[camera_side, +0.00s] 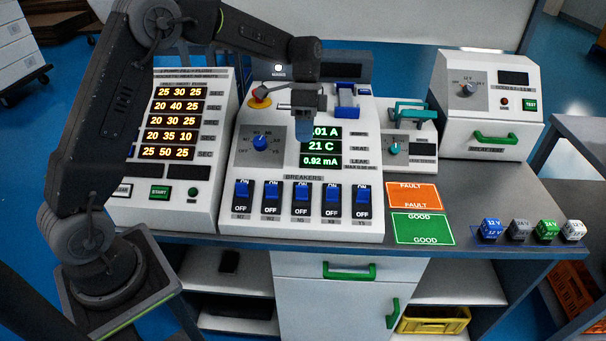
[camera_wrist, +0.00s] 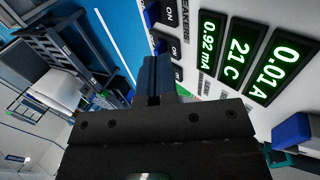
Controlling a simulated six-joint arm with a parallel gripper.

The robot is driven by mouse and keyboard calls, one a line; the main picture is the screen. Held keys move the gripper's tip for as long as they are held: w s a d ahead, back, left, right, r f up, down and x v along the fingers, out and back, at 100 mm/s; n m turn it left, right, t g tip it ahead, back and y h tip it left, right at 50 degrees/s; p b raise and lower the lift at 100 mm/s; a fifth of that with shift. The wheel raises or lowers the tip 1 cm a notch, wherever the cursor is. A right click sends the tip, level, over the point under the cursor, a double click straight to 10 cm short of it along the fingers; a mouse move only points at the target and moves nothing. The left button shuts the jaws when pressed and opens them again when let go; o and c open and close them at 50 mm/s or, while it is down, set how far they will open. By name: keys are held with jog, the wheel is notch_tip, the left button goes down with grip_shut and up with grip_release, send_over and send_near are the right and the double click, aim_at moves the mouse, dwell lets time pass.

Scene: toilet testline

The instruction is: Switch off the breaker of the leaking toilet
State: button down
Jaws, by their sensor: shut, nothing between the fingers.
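The breaker row (camera_side: 301,208) sits at the bottom front of the middle white panel. Several blue switches stand side by side, each with its lever at the upper end and OFF showing below; their small name labels are hard to read. A green display (camera_side: 321,146) above them reads 21 C and 0.92 mA, the lowest line marked LEAK; it also shows in the wrist view (camera_wrist: 240,47), with 0.01 A. A blue selector knob (camera_side: 260,143) is left of the display. My gripper (camera_side: 303,132) is shut and empty, pointing down above the panel, covering part of the display's top line.
A timing panel (camera_side: 175,122) with orange digits stands left. Right are a small device with a teal handle (camera_side: 408,112), a white tester (camera_side: 490,100), an orange FAULT pad (camera_side: 413,195), a green GOOD pad (camera_side: 422,229) and several small cubes (camera_side: 519,229). The counter behind the cubes is clear.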

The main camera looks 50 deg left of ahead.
aim_at(302, 187)
jog(key=x, duration=1)
jog(key=shift+s+d+r+t+y, duration=0.25)
jog(key=shift+s+d+t+y, duration=0.15)
jog(key=shift+t+y, duration=0.3)
dwell(0.6)
jog(key=shift+s+d+r+t+y, duration=0.1)
jog(key=shift+s+d+t+y, duration=0.15)
jog(key=shift+t+y, duration=0.3)
jog(key=t+y, duration=0.1)
jog(key=s+d+t+y, duration=0.1)
jog(key=shift+s+d+t+y, duration=0.15)
jog(key=shift+d+t+y, duration=0.05)
jog(key=shift+t+y, duration=0.15)
jog(key=shift+r, duration=0.15)
jog(key=shift+r, duration=0.65)
